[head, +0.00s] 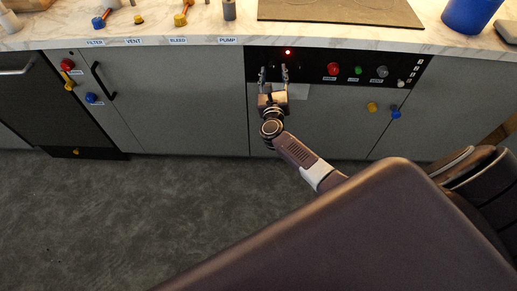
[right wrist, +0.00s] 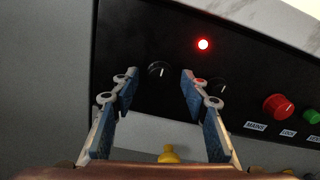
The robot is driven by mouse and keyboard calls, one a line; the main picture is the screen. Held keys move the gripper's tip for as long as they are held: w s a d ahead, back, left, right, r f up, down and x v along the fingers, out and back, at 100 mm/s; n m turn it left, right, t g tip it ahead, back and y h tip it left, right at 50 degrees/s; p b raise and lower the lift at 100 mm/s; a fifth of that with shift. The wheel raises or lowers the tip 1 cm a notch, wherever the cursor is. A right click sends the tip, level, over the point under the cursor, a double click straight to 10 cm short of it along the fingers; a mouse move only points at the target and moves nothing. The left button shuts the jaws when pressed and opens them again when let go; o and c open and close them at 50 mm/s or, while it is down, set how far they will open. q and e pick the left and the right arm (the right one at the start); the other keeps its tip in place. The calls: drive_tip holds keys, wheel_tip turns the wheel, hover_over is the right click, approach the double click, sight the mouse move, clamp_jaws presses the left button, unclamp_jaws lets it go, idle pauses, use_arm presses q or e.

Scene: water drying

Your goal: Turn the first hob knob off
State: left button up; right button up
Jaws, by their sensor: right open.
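The black control panel (head: 310,72) is set in the cabinet front below the counter edge. In the right wrist view, the first hob knob (right wrist: 158,68) is a small black knob with a white pointer mark that looks close to upright. My right gripper (head: 274,72) is open in front of the panel's left end. In the right wrist view its fingers (right wrist: 159,78) stand on either side of the first knob, apart from it as far as I can tell. A second black knob (right wrist: 219,85) is partly hidden behind the right finger. A red light (right wrist: 203,44) glows above the knobs.
Right along the panel are a red knob (head: 333,68), a green button (head: 358,70) and a grey knob (head: 382,71). The dark hob plate (head: 340,11) lies on the counter above. A yellow knob (right wrist: 168,155) shows low between the fingers. The floor (head: 120,215) is clear.

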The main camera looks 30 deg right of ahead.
drive_tip(key=v, duration=0.7)
drive_tip(key=s+a+f+n+y, duration=0.2)
drive_tip(key=s+a+f+n, duration=0.1)
drive_tip(key=f+n, duration=0.4)
drive_tip(key=s+a+f+n+g+y, duration=0.1)
drive_tip(key=s+a+f+n+y, duration=0.2)
drive_tip(key=f+n, duration=0.4)
drive_tip(key=s+a+f+n+g+y+p, duration=0.1)
drive_tip(key=s+a+f+n+y, duration=0.2)
drive_tip(key=a+f+n, duration=0.2)
wheel_tip(320, 180, down, 5)
drive_tip(key=n, duration=0.2)
drive_tip(key=shift+s+n, duration=0.3)
drive_tip(key=shift+s, duration=0.1)
drive_tip(key=shift+a, duration=0.1)
